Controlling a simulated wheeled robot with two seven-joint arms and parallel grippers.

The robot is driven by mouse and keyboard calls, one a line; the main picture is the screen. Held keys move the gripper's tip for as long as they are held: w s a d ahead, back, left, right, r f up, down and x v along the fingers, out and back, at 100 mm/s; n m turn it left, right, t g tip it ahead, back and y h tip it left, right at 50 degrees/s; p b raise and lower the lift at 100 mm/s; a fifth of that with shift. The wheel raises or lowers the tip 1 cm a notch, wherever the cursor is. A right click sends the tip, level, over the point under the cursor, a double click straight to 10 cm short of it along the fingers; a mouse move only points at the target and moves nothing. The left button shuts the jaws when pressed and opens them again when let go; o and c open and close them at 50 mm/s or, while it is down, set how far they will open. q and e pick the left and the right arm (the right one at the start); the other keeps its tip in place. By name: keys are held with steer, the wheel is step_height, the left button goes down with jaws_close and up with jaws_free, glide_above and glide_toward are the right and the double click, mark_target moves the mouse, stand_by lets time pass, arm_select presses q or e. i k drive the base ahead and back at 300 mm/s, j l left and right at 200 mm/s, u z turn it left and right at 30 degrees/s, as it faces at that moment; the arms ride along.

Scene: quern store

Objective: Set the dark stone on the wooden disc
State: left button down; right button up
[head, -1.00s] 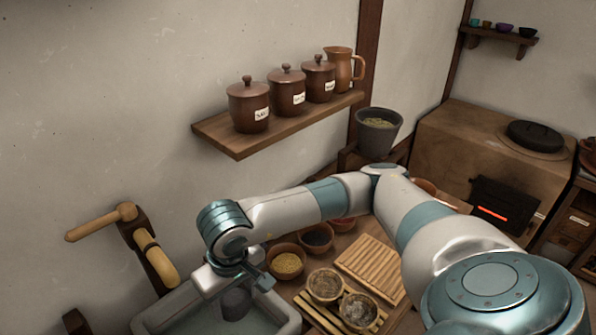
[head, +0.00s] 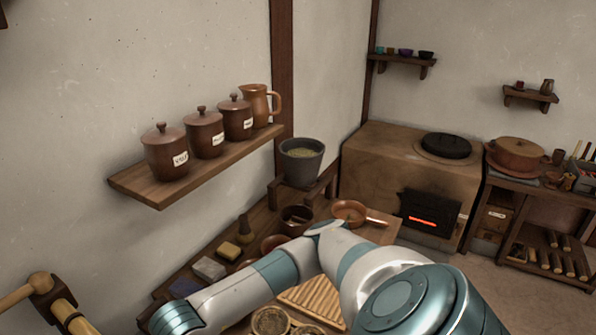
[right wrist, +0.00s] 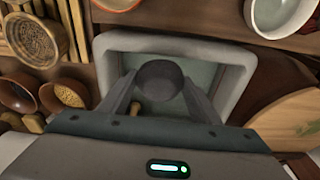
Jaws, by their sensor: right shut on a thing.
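The dark stone (right wrist: 160,80), round and dark grey, shows in the right wrist view. My right gripper (right wrist: 158,92) is shut on it, with one finger on each side. It is held over the pale-rimmed grey basin (right wrist: 232,78); its height above the floor of the basin is hard to tell. A pale wooden piece with a rounded edge (right wrist: 290,122) is cut off at the right of that view; it may be the wooden disc, but I cannot be sure. In the head view my right arm crosses the bottom and its gripper is out of frame. My left gripper is not in view.
In the right wrist view, a slatted rack with a patterned bowl (right wrist: 33,40) and a bowl of yellow grain (right wrist: 68,93) lie left of the basin. A white bowl (right wrist: 282,14) is at top right. In the head view, a jar shelf (head: 150,192) juts from the wall; a stove (head: 375,165) stands behind.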

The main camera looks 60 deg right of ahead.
mark_target(297, 222)
steer(key=k+l, duration=0.25)
steer(key=l, duration=0.15)
steer(key=k+l+u, duration=0.1)
steer(key=k+l, duration=0.15)
steer(key=l, duration=0.15)
steer(key=k+l+u, duration=0.1)
steer(key=k+l, duration=0.2)
steer(key=l, duration=0.5)
steer(key=k+l+u, duration=0.15)
steer(key=l, duration=0.85)
steer(key=i+l+u, duration=0.1)
steer(key=l, duration=0.2)
steer(key=i+l, duration=0.2)
steer(key=i+l+u, duration=0.05)
steer(key=l, duration=0.05)
